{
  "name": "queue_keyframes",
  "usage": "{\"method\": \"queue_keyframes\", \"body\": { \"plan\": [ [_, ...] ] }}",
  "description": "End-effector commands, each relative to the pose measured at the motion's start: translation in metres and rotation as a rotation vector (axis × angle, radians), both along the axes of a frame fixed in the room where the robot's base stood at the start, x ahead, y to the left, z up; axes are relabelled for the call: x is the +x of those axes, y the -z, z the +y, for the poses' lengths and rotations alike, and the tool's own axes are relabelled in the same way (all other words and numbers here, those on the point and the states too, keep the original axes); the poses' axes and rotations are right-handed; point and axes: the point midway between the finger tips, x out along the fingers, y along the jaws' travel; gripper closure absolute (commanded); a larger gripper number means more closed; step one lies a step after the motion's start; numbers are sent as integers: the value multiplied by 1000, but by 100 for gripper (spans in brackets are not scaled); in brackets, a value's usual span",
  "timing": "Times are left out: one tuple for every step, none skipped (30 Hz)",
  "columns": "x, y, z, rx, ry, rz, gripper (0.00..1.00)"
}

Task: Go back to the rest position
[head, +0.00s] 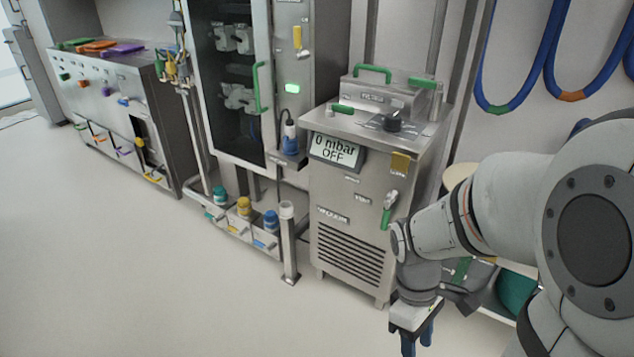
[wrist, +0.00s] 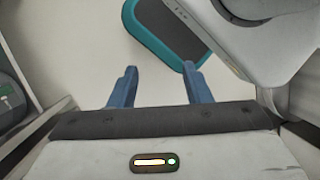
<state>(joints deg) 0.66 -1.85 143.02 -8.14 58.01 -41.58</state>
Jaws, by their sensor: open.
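My gripper (head: 417,338) hangs at the lower right in the head view, pointing down, with its blue fingertips over the floor. In the wrist view the two blue fingers of my gripper (wrist: 157,85) stand apart with nothing between them. Pale floor shows between and beyond them. My grey arm fills the right side of the head view.
A steel cabinet (head: 345,200) with a display reading "0 mbar OFF" stands just behind my gripper. A teal-rimmed dark mat or lid (wrist: 168,32) lies beyond the fingers. Blue hoses (head: 548,60) hang at upper right. The floor (head: 130,260) at left is clear.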

Motion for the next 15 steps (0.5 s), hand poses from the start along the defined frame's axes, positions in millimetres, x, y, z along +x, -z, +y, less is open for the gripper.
{"method": "queue_keyframes", "body": {
  "plan": [
    [2, -2, -2, -3, 8, -15, 56],
    [3, -3, -2, -5, 11, -21, 56],
    [4, -4, -3, -7, 13, -28, 56],
    [4, -5, -3, -8, 15, -32, 56],
    [4, -6, -4, -9, 17, -36, 56],
    [5, -9, -4, -10, 22, -43, 56],
    [6, -14, -4, -11, 28, -51, 56],
    [6, -20, -3, -13, 39, -60, 56],
    [8, -30, -2, -16, 59, -80, 56],
    [9, -40, -1, -19, 79, -97, 56],
    [10, -52, 0, -21, 104, -117, 56],
    [11, -69, 2, -24, 142, -149, 56],
    [12, -84, 4, -26, 177, -177, 56],
    [14, -98, 6, -27, 214, -205, 56],
    [16, -119, 9, -27, 268, -245, 56]
  ]
}}
